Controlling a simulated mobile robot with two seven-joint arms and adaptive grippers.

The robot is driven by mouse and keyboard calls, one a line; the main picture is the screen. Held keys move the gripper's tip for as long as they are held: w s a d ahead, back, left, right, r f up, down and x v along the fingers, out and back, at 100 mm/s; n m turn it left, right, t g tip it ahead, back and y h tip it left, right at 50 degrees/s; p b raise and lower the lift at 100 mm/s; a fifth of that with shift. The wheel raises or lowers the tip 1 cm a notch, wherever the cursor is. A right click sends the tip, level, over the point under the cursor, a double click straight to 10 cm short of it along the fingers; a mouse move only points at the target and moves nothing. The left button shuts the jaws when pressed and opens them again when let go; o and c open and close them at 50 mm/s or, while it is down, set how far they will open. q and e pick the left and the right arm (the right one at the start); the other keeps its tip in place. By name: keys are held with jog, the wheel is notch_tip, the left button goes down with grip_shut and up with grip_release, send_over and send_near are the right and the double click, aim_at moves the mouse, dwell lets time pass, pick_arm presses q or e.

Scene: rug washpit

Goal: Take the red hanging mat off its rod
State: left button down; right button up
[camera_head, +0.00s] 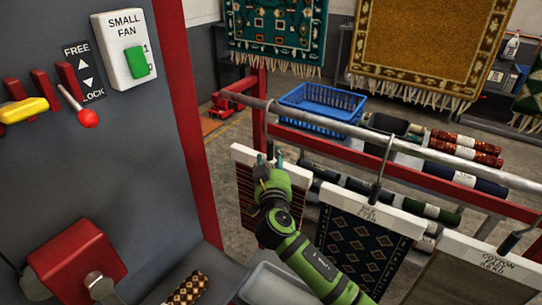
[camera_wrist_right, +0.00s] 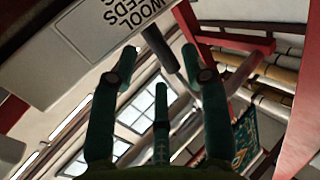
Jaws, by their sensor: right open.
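The red striped mat (camera_head: 246,195) hangs at the left end of the grey rod (camera_head: 340,127) from a white hanger bar (camera_head: 241,153). My right gripper (camera_head: 270,160) is open at this bar, and my green arm covers part of the mat. In the right wrist view, the open fingers (camera_wrist_right: 160,55) point toward a dark hook (camera_wrist_right: 161,48) that shows between their tips. The white bar with its "WOOL REDS" label (camera_wrist_right: 112,22) is close by at the upper left. I cannot tell whether the fingers touch the hook. My left gripper is not in view.
A dark patterned mat (camera_head: 360,245) and a grey-brown mat (camera_head: 450,275) hang to the right on the same rod. A red rail (camera_head: 390,163) runs behind. A blue basket (camera_head: 322,103) stands beyond. A grey panel with switches (camera_head: 100,150) and a red post (camera_head: 186,110) stand left.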

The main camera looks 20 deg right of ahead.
aim_at(271, 148)
jog(key=shift+b+x, duration=0.85)
jog(key=shift+x, duration=0.85)
jog(key=shift+a, duration=0.1)
grip_shut()
jog(key=shift+w+r+p, duration=0.15)
jog(key=shift+r+p, duration=0.3)
jog(key=shift+r, duration=0.25)
jog(key=shift+r+p, duration=1.1)
jog(key=shift+r, duration=0.6)
jog(key=shift+f, duration=0.1)
